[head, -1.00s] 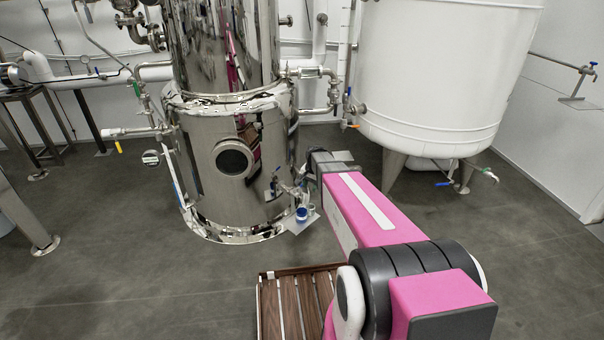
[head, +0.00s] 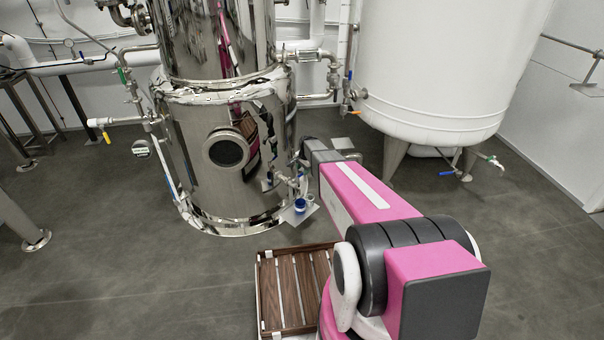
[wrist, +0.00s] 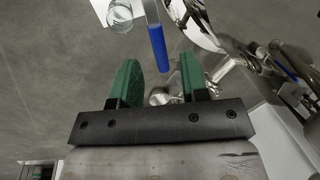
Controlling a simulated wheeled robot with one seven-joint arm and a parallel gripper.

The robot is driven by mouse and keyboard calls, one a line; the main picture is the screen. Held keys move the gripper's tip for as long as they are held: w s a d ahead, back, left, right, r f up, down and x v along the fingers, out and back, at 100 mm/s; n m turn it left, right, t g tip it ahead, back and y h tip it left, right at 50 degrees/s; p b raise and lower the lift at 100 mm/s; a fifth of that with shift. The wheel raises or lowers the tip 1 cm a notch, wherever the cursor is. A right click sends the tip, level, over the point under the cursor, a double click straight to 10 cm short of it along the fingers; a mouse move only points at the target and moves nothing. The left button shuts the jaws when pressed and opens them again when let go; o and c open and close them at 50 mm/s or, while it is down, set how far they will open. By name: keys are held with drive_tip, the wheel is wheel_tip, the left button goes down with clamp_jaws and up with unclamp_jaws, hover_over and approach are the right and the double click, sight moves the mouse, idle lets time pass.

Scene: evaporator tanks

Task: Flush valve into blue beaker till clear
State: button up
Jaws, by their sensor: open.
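The blue beaker (head: 300,205) stands on a small white plate (head: 311,214) at the foot of the steel tank (head: 213,180). Valve fittings (head: 286,180) project from the tank just above it. In the wrist view, my gripper (wrist: 160,80) is open and empty, its two green fingers apart. A blue valve lever (wrist: 157,45) lies just beyond the gap between the fingertips, apart from them. A round glass vessel (wrist: 121,15) shows at the top left, cut by the frame edge; I cannot tell whether it is the blue beaker. My fingers are hidden in the head view.
A large white tank (head: 430,70) on legs stands at the right, with a small blue-handled valve (head: 446,173) under it. A slatted wooden platform (head: 292,290) is at the front, beside my arm. Pipes run along the steel tank's left side.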

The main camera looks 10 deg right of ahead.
drive_tip(key=shift+w+a+f, duration=0.1)
drive_tip(key=shift+f, duration=0.6)
drive_tip(key=shift+w+a+f, duration=0.1)
drive_tip(key=shift+f, duration=0.6)
clamp_jaws()
drive_tip(key=shift+s, duration=0.1)
drive_tip(key=shift+s+d+m+h, duration=0.15)
drive_tip(key=shift+s+m+h, duration=0.2)
drive_tip(key=shift+s+m, duration=1)
drive_tip(key=shift+s+d+m+h, duration=0.1)
drive_tip(key=shift+s+m+h, duration=0.3)
drive_tip(key=shift+m, duration=1.8)
drive_tip(key=shift+s+d+m+h, duration=0.2)
drive_tip(key=shift+s+m, duration=0.8)
drive_tip(key=shift+m, duration=0.75)
drive_tip(key=shift+a, duration=0.1)
